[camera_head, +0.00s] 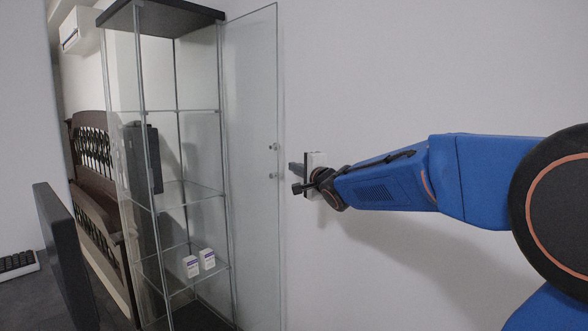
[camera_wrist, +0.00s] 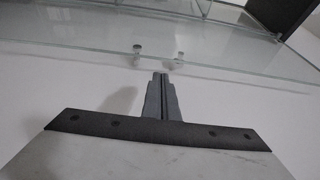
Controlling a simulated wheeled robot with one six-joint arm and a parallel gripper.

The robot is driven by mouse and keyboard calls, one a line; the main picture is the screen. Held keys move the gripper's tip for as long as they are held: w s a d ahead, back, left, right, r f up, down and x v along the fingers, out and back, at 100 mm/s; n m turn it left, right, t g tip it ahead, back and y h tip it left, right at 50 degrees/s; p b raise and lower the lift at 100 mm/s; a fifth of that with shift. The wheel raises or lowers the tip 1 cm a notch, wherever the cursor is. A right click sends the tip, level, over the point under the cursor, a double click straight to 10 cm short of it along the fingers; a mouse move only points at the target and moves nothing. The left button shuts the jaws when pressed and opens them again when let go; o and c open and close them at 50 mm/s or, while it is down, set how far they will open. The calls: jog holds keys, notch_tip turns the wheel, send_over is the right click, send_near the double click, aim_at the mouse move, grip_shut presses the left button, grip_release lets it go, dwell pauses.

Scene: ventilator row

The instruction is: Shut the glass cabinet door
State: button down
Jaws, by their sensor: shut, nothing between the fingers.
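The glass cabinet (camera_head: 180,160) is a tall clear case with a dark top, and it stands left of centre in the head view. Its glass door (camera_head: 252,130) stands open, swung out to the right towards the white wall. Two small round metal knobs (camera_head: 273,147) sit near the door's outer edge. My gripper (camera_head: 293,168) is shut and empty, just right of the door's edge near the knobs. In the wrist view my gripper (camera_wrist: 161,78) points at the glass door (camera_wrist: 210,62), close to the knobs (camera_wrist: 138,49). I cannot tell whether the fingertips touch the glass.
Two small white boxes (camera_head: 199,263) stand on a lower glass shelf. A wooden bed frame (camera_head: 98,200) stands behind the cabinet. The wall (camera_head: 400,70) at right is bare.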

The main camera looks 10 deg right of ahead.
jog(key=x, duration=0.8)
jog(key=shift+w, duration=0.15)
jog(key=shift+a, duration=0.1)
